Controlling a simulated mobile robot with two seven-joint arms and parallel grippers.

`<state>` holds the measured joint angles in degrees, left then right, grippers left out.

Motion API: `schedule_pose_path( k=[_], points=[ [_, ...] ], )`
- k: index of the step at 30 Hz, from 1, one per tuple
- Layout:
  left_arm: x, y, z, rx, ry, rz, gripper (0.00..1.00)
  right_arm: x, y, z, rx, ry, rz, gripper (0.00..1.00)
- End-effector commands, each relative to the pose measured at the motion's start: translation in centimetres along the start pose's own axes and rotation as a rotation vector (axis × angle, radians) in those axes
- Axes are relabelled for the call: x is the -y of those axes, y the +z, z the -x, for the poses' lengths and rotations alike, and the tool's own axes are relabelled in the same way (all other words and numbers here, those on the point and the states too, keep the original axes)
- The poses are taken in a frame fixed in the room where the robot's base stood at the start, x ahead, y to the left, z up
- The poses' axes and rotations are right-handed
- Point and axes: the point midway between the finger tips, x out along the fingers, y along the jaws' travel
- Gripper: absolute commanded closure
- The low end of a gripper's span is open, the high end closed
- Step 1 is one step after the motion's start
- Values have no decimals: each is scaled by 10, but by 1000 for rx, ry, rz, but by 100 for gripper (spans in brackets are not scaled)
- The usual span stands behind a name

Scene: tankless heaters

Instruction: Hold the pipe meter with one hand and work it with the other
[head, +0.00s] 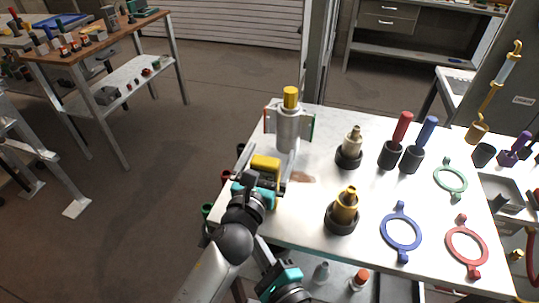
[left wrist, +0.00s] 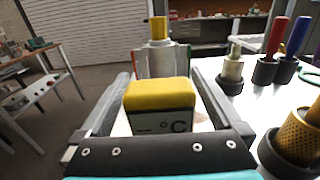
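A meter (head: 265,163) with a yellow top and a pale front marked °C is at the left end of the white table. My left gripper (head: 264,174) is at it, with one finger on each side. In the left wrist view the meter (left wrist: 160,105) sits between the two spread fingers (left wrist: 165,85). A narrow pale gap seems to show beside the right finger, so I see no firm grip. The meter's lower part is hidden by the gripper. Behind it stands a grey metal cylinder with a yellow cap (head: 290,97).
On the white table (head: 300,210) stand a brass fitting (head: 345,207), a pale fitting (head: 351,143), red (head: 402,127) and blue (head: 426,130) handled tools in black cups. Blue (head: 384,232), red (head: 451,236) and green (head: 438,183) rings lie at right. Left of the table is open floor.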

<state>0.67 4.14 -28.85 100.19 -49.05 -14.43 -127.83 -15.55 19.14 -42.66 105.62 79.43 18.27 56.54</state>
Motion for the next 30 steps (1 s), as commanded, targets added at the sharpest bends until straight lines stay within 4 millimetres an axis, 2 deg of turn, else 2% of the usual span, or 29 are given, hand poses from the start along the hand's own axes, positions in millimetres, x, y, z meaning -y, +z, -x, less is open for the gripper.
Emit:
schedule_pose_path(
  k=[7, 11, 24, 30],
  points=[
    [0, 0, 2, 0, 0, 0, 0, 0, 0, 0, 0, 0, 0, 100],
    [0, -1, 12, -1, 0, 0, 0, 0, 0, 0, 0, 0, 0, 100],
    [0, -1, 87, -3, 1, 2, 0, 0, 0, 0, 0, 0, 0, 100],
    [0, -1, 110, -1, 1, 1, 0, 0, 0, 0, 0, 0, 0, 100]
  ],
)
